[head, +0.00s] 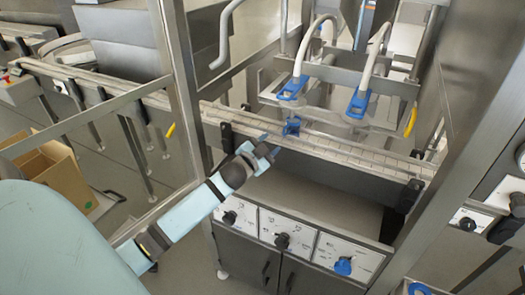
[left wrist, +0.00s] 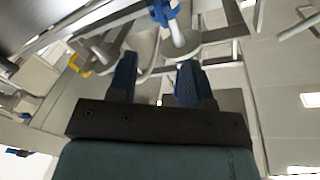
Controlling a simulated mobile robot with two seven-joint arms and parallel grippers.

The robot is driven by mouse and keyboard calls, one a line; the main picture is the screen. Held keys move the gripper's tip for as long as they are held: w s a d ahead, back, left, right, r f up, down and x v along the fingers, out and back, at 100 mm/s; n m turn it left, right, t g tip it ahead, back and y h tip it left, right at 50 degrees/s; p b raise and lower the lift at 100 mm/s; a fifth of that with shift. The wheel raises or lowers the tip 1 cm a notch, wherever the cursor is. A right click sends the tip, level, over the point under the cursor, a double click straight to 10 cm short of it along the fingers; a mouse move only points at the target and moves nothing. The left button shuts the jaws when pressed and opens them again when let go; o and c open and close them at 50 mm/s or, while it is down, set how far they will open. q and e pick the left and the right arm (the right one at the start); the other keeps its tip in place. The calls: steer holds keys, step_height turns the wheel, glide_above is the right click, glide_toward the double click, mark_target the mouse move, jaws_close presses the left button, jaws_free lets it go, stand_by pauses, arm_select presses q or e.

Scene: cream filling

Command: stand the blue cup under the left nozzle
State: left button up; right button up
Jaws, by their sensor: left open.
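My right gripper is not in view.
The conveyor (head: 350,152) runs across behind my left gripper, with a raised front edge. Metal frame posts (head: 182,80) stand on the left. White hoses (head: 375,55) lead to the nozzles. A control panel with knobs (head: 282,240) is below. A cardboard box (head: 55,172) sits at left.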

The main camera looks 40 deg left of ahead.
arm_select(q)
steer(key=shift+s+d, duration=0.15)
steer(key=shift+s, duration=1.5)
steer(key=s+d+f+n+g+h, duration=0.35)
steer(key=s+d+f+g, duration=0.35)
steer(key=s+d+f, duration=1.5)
step_height(320, 180, up, 12)
steer(key=s+d+p, duration=0.1)
steer(key=s+p, duration=0.1)
steer(key=p, duration=1)
steer(key=shift+s+h, duration=0.25)
steer(key=shift+h, duration=0.1)
